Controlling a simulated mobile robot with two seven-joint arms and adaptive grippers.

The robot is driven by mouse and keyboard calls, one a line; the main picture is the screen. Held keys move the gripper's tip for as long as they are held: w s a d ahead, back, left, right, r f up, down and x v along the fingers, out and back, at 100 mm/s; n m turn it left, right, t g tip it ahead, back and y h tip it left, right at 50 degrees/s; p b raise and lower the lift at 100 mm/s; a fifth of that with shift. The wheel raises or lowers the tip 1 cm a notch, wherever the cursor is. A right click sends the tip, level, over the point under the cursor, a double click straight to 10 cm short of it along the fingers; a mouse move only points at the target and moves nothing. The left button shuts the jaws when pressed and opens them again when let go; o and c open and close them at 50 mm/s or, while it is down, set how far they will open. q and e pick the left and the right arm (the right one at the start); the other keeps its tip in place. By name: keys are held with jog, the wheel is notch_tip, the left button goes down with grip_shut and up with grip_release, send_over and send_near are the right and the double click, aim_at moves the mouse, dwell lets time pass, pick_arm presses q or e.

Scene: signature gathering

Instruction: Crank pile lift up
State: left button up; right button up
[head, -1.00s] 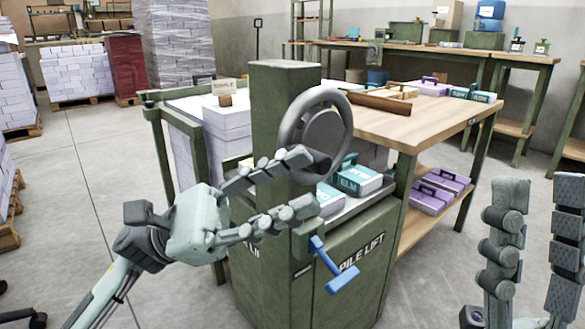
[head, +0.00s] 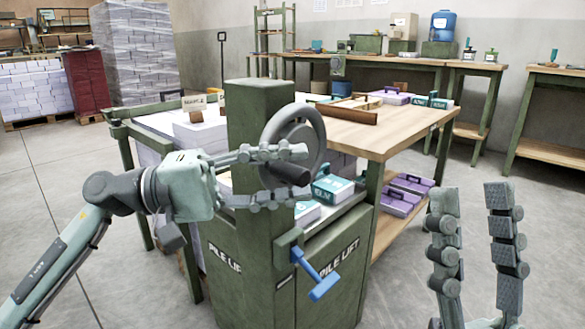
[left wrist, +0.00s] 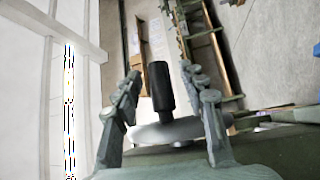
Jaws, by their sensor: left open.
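The green pile lift (head: 258,130) has a grey handwheel (head: 318,140) on its post, with a dark crank handle (head: 291,174) sticking out. My left gripper (head: 301,173) is open, its fingers above and below the handle in the head view. In the left wrist view the handle (left wrist: 160,88) stands between the two spread fingers (left wrist: 161,72), with gaps on both sides and the wheel rim behind. My right gripper (head: 472,188) is open and empty at the lower right, fingers up. White paper stacks (head: 198,134) sit behind the post.
A blue lever (head: 316,276) juts from the lift's front below the wheel. Teal boxes (head: 332,188) sit beside the post. A wooden-top table (head: 360,138) adjoins on the right, with purple boxes (head: 400,202) on its lower shelf. Floor at right is clear.

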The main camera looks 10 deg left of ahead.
pick_arm(q)
jog(key=shift+d, duration=0.4)
grip_shut()
